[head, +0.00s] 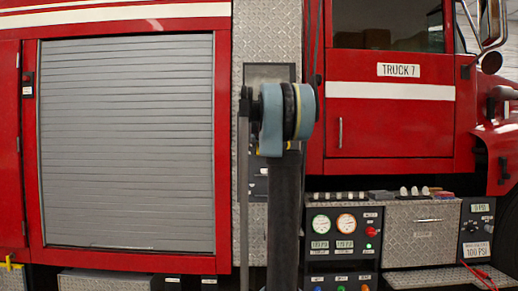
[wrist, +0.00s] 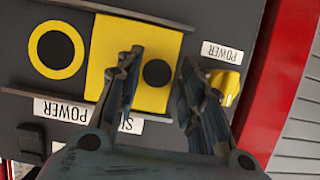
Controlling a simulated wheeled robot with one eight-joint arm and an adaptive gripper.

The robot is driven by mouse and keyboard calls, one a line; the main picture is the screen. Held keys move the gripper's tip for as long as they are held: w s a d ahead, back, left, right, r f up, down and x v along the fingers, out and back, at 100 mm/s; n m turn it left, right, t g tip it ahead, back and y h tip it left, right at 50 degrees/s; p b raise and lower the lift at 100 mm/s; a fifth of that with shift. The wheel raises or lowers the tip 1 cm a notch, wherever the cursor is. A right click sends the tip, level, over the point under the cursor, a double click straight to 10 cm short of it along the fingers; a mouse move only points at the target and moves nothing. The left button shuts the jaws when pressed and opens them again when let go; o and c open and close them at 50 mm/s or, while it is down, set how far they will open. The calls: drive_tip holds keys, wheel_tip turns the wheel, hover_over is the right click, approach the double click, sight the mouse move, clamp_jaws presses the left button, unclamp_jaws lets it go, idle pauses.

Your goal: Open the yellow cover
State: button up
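The wrist view looks at a dark panel, with its labels upside down. A small raised yellow piece (wrist: 225,82), seemingly the yellow cover, sits by a POWER label (wrist: 222,52), partly behind my right finger. A flat yellow square plate (wrist: 105,45) with a black round centre lies behind and between my fingers. My gripper (wrist: 160,65) is open, with nothing between its fingers. Its right finger is close beside the small yellow piece; whether they touch I cannot tell. In the head view my arm hides the gripper and most of the panel.
A yellow ring (wrist: 78,50) with a black centre is at the left of the wrist view, above a POWER label (wrist: 62,110). A red frame edge (wrist: 275,85) and grey shutter (wrist: 300,140) lie right. Head view: red truck, roller shutter (head: 125,140), gauge panel (head: 340,235).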

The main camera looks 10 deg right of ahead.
idle(0.3)
drive_tip(key=v, duration=1.2)
drive_tip(key=shift+f, duration=0.1)
drive_tip(key=s+a+f+n+g+y, duration=0.1)
drive_tip(key=s+a+f+g, duration=0.2)
drive_tip(key=s+f, duration=1.2)
drive_tip(key=s+a+f+n+g+y, duration=0.1)
drive_tip(key=s+a+f+g, duration=0.3)
drive_tip(key=s+f, duration=1.1)
drive_tip(key=s+a+f+n+g+y, duration=0.1)
drive_tip(key=s+a+f+g, duration=0.3)
drive_tip(key=s+f, duration=1.2)
wheel_tip(320, 180, down, 5)
drive_tip(key=shift+r, duration=0.1)
drive_tip(key=shift+w+a+f, duration=0.1)
drive_tip(key=shift+w+f, duration=0.15)
drive_tip(key=shift+w, duration=0.25)
